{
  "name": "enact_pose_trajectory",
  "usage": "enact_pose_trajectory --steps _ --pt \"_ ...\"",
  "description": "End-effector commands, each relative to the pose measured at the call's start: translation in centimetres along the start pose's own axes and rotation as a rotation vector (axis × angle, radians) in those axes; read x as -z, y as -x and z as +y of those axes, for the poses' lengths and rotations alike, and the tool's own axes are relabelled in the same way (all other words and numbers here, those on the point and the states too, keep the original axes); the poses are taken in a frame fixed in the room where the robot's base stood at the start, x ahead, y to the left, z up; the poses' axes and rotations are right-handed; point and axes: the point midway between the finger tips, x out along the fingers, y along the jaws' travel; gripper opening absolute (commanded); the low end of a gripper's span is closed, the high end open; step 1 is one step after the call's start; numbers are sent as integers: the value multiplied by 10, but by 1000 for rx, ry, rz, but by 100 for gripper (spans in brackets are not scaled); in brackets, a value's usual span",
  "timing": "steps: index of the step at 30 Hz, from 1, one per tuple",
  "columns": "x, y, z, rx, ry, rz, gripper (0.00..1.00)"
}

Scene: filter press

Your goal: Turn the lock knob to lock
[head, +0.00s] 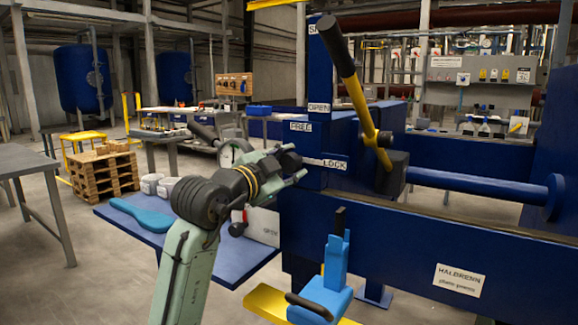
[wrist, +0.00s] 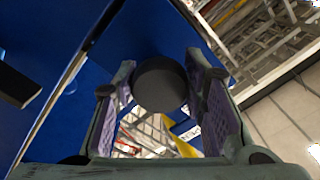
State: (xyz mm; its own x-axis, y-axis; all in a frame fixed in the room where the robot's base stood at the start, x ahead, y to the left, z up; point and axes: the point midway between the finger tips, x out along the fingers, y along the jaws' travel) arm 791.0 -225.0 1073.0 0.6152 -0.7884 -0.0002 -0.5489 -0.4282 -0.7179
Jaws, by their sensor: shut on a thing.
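The dark round lock knob (wrist: 160,84) sits between the two padded fingers of my gripper (wrist: 162,78) in the wrist view. In the head view my gripper (head: 293,163) is at the side of the blue press housing (head: 335,145), shut on the knob, which is mostly hidden by the fingers there. The FREE label (head: 300,127) is above the gripper and the LOCK label (head: 334,164) is just to its right. The OPEN label (head: 319,107) is higher up. The knob's exact turn cannot be told.
A long black-gripped lever with a yellow shaft (head: 357,97) rises right of the gripper. A blue bench (head: 232,262) below the arm holds a blue tool (head: 141,214) and white containers (head: 158,186). A blue handled fixture (head: 327,285) stands in front of the press.

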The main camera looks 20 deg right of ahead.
Motion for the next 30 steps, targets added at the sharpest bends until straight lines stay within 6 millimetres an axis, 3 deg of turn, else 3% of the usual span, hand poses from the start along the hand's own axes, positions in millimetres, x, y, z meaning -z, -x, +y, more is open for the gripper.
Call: enact_pose_trajectory --steps 8,9,17,26,30 --pt "0 0 0 1 -2 0 11" --pt "0 0 0 1 -2 0 41" --pt "0 0 0 0 -1 0 58" --pt "0 0 0 0 0 0 60" --pt "0 11 0 1 1 -1 60"
